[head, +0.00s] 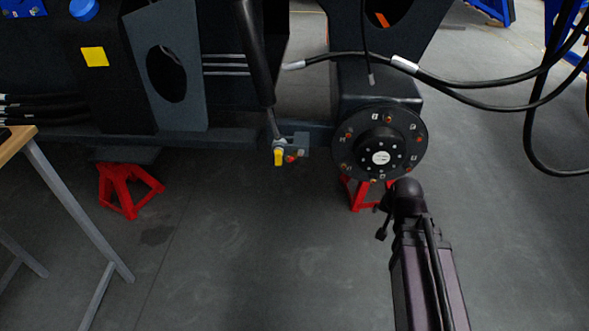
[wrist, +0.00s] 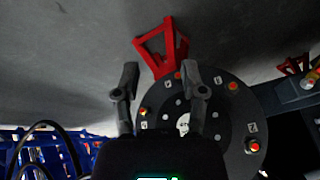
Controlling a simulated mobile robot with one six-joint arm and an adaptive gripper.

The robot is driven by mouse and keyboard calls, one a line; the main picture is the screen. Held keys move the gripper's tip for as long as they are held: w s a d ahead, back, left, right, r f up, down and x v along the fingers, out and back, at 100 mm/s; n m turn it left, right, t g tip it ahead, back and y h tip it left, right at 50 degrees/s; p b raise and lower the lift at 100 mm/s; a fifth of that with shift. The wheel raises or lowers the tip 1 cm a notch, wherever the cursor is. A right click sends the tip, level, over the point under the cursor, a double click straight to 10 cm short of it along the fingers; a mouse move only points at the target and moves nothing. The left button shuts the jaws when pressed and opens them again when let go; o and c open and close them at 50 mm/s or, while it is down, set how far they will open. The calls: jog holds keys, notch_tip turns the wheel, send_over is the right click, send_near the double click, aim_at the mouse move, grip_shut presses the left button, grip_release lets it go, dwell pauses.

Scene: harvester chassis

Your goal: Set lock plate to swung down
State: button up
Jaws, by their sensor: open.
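A small yellow piece (head: 278,156), which may be the lock plate, points downward at the lower end of a dark cylinder (head: 256,60) in the head view. It sits beside a small grey bracket (head: 301,141) with a red-orange bolt. A small yellow part (wrist: 311,77) at the right edge of the wrist view may be the same piece. My gripper (wrist: 162,72) is open and empty, its two fingers apart in front of a round dark hub (wrist: 232,105). The hub (head: 348,158) stands right of the yellow piece in the head view. My arm reaches up from the lower right.
Red stands (head: 126,188) (head: 358,196) are below the chassis. Black hoses (head: 470,84) hang at the upper right. A wooden-topped table (head: 18,140) stands at the left edge. The floor (head: 250,250) between the table and my arm is clear.

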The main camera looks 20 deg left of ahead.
jog(key=w+a+m+t+y+b, duration=0.2)
jog(key=a+t+y+b, duration=0.1)
jog(key=a, duration=1)
jog(key=w+a+r+m+t+y+b, duration=0.1)
jog(key=a+t+b, duration=0.4)
jog(key=a, duration=0.8)
jog(key=w+y+b, duration=0.1)
jog(key=y+b, duration=0.1)
jog(key=shift+r+m+y, duration=0.15)
jog(key=shift+m+y, duration=0.25)
jog(key=shift+w, duration=0.15)
